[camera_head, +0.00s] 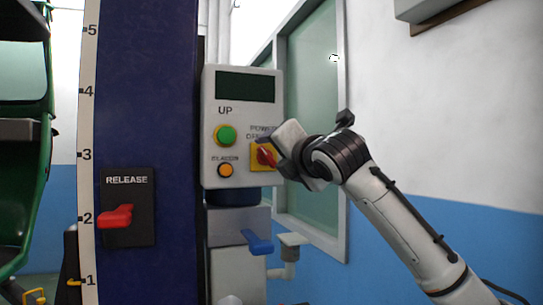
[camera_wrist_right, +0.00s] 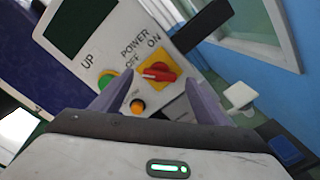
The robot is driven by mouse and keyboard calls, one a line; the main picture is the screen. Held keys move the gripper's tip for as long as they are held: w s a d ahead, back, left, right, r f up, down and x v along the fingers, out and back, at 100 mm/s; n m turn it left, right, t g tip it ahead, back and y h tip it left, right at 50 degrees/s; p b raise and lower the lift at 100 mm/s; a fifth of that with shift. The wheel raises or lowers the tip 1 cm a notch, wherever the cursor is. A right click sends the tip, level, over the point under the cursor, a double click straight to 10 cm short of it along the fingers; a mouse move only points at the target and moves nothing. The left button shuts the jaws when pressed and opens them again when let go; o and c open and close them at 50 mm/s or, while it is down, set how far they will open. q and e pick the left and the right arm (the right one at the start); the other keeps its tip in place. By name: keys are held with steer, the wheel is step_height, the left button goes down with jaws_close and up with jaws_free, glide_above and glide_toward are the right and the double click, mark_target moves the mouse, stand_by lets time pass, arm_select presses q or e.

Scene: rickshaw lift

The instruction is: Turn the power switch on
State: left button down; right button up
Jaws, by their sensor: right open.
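The power switch (camera_head: 265,155) is a red knob on a yellow square plate on the grey control panel (camera_head: 242,85). In the right wrist view the knob (camera_wrist_right: 158,72) has a white mark at its left end, on the side of the OFF label; ON is printed higher up. My right gripper (camera_head: 277,154) is open at the panel's right side. In the wrist view its two fingers (camera_wrist_right: 158,84) stand on either side of the knob, with a gap visible; whether either touches it I cannot tell. The left gripper is not in view.
A green UP button (camera_head: 225,135) and an orange button (camera_head: 225,170) sit left of the switch. A blue lever (camera_head: 257,242) is below the panel. A red release lever (camera_head: 115,216) is on the blue column (camera_head: 148,80). A window is behind.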

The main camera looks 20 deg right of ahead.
mark_target(270, 156)
steer(key=shift+w+a, duration=0.1)
steer(key=shift+w, duration=1.65)
